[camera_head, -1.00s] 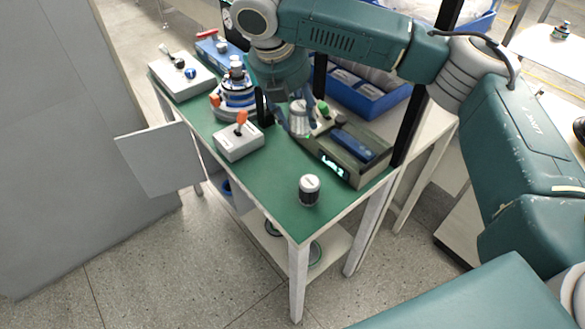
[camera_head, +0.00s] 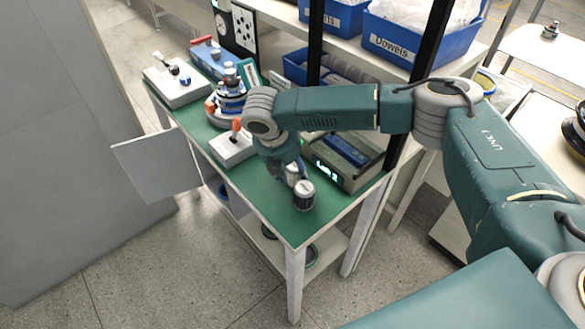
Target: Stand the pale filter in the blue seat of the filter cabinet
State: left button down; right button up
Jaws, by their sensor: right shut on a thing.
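My right gripper (camera_head: 290,170) is low over the green tabletop, mostly hidden by its own wrist. It is shut on a pale thing that seems to be the pale filter (camera_head: 292,175); only a small part of it shows. A cylinder with a white top and dark side (camera_head: 303,196) stands upright on the table just in front of the gripper; I cannot tell whether they touch. The filter cabinet is under the tabletop, its grey door (camera_head: 157,163) swung open to the left. A bit of the blue seat (camera_head: 224,193) shows inside. My left gripper is out of view.
A grey instrument with a lit display (camera_head: 338,166) stands right of the gripper. A joystick box (camera_head: 231,150), a blue-and-white hub motor (camera_head: 228,102) and another control box (camera_head: 177,82) stand farther back. Bare green tabletop (camera_head: 265,200) lies in front.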

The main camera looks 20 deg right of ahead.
jog(key=o, duration=1.2)
jog(key=shift+f, duration=0.1)
jog(key=shift+o, duration=0.2)
